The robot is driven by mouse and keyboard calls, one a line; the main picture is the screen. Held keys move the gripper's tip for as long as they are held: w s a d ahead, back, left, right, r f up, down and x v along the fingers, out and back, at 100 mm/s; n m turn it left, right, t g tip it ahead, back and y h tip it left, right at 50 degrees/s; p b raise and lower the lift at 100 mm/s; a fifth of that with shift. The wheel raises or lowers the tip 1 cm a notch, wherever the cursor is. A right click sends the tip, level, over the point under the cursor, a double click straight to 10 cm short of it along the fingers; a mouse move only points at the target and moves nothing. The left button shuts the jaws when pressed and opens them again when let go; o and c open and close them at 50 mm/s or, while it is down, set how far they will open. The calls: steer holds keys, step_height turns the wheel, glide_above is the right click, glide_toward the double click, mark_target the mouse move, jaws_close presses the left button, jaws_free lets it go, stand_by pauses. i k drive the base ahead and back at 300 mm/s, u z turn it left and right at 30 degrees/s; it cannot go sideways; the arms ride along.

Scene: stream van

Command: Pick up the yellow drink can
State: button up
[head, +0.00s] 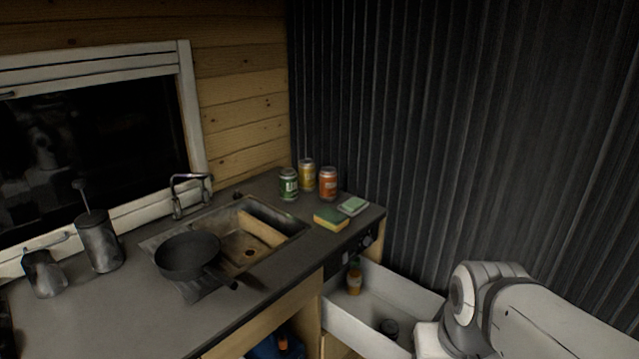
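The yellow drink can (307,175) stands upright on the dark countertop, in the back corner near the corrugated wall. A green can (288,184) stands just to its left and a little nearer, and an orange-red can (328,183) stands just to its right. The lower part of the yellow can is partly hidden between these two. My arm shows at the lower right, well away from the cans. My gripper itself is not in view.
A sponge (331,219) and a soap dish (352,206) lie in front of the cans. The sink (268,220) with a black pan (188,256) is to their left. An open white drawer (345,323) juts out below the counter, holding a bottle (354,278).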

mark_target(306, 166)
steer(key=u, duration=0.25)
steer(key=i, duration=1)
steer(key=z, duration=0.5)
